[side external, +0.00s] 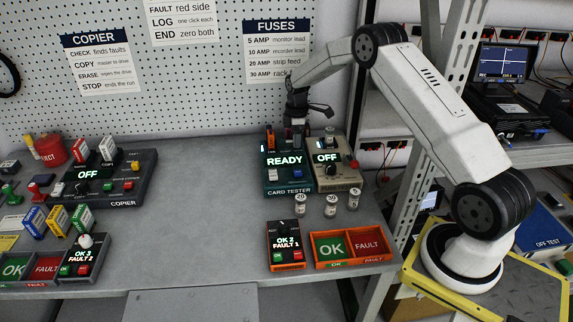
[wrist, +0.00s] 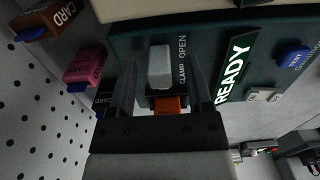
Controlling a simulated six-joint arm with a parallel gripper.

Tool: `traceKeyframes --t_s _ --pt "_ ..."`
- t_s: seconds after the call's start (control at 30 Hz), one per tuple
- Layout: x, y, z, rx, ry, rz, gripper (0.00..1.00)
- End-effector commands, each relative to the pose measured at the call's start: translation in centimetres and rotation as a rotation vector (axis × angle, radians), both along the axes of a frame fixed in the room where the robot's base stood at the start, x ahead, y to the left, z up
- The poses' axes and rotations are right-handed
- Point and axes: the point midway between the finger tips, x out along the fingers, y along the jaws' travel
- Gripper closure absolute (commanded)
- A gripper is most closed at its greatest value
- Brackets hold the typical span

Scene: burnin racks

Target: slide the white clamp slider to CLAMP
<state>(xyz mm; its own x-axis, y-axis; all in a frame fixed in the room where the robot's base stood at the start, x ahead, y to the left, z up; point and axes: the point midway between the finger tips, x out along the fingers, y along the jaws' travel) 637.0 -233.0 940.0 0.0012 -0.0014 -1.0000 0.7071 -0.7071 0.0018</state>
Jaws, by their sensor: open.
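The card tester (side external: 288,187) is a dark teal box on the bench with a lit READY display; it also fills the top of the wrist view (wrist: 225,28). Its white clamp slider (wrist: 160,67) shows in the wrist view beside the printed words OPEN and CLAMP. The slider spans the level between the two words, so its exact setting is hard to tell. My gripper (wrist: 162,78) is open, with one finger on each side of the slider and visible gaps. In the side view my gripper (side external: 297,117) is over the tester's back edge and hides the slider.
An orange block (wrist: 167,104) sits just below the slider. A beige unit reading OFF (side external: 331,178) stands close on the tester's right. Small vials (side external: 302,205) stand in front. A pegboard (wrist: 40,110) rises close behind. Bare bench (side external: 205,190) lies to the left.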

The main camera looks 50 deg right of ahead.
Motion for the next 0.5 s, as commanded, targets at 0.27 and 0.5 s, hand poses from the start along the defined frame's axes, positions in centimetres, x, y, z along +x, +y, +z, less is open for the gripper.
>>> traceKeyframes --t_s 0.27,0.5 --pt "0.01 -0.01 -0.25 -0.001 -0.001 0.0 0.35" --pt "0.0 0.0 -0.24 0.0 0.0 0.0 0.99"
